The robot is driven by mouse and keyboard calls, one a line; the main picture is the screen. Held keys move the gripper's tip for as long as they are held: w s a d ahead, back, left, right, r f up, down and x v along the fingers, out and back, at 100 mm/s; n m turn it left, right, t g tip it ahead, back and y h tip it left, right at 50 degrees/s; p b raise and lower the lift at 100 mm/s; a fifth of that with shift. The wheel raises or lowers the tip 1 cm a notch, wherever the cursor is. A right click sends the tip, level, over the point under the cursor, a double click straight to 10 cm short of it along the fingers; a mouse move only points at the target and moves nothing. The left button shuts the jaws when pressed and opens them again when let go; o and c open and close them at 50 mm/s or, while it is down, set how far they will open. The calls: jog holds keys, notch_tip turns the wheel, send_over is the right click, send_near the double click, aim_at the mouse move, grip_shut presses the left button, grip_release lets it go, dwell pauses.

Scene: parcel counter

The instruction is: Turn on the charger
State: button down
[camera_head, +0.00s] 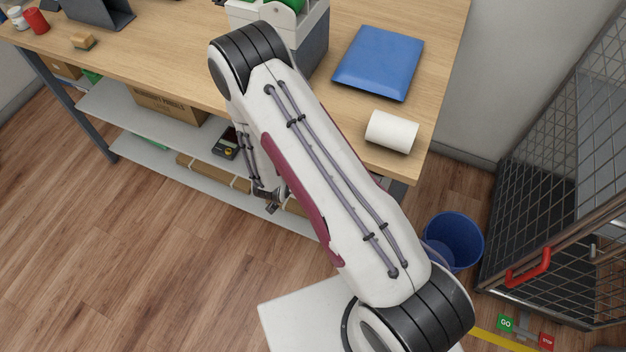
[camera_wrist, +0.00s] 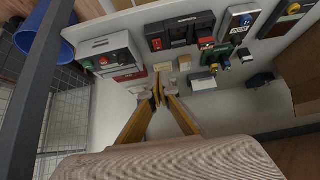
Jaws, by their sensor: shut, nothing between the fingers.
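My gripper (camera_wrist: 158,92) is shut and empty in the wrist view, its two yellowish fingers together at the tips. It faces a pale panel or shelf (camera_wrist: 140,20) carrying several small devices, and its tips look apart from them. I cannot tell which one is the charger; the lettering is too small. In the head view my gripper (camera_head: 273,202) is low in front of the shelves under the counter.
The wooden counter (camera_head: 170,50) overhangs grey shelves (camera_head: 120,108). A dark device (camera_head: 226,146) stands on a shelf beside a cardboard box (camera_head: 168,108). A blue bin (camera_head: 455,240) and a wire cage (camera_head: 545,180) stand at right. The floor (camera_head: 130,260) at left is clear.

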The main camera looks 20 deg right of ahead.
jog(key=shift+d+f, duration=0.1)
dwell(0.3)
jog(key=x, duration=1)
jog(key=shift+s+f, duration=0.1)
jog(key=shift+f, duration=0.35)
jog(key=shift+s+a+f, duration=0.1)
jog(key=shift+a+f, duration=0.05)
jog(key=shift+f, duration=0.6)
jog(key=shift+a+f, duration=0.15)
jog(key=shift+f, duration=0.55)
jog(key=shift+s+a+f, duration=0.1)
jog(key=shift+f, duration=0.3)
jog(key=shift+s+a+f, duration=0.1)
jog(key=shift+s+f, duration=0.05)
jog(key=shift+f, duration=0.2)
jog(key=shift+r, duration=0.25)
jog(key=shift+r, duration=0.5)
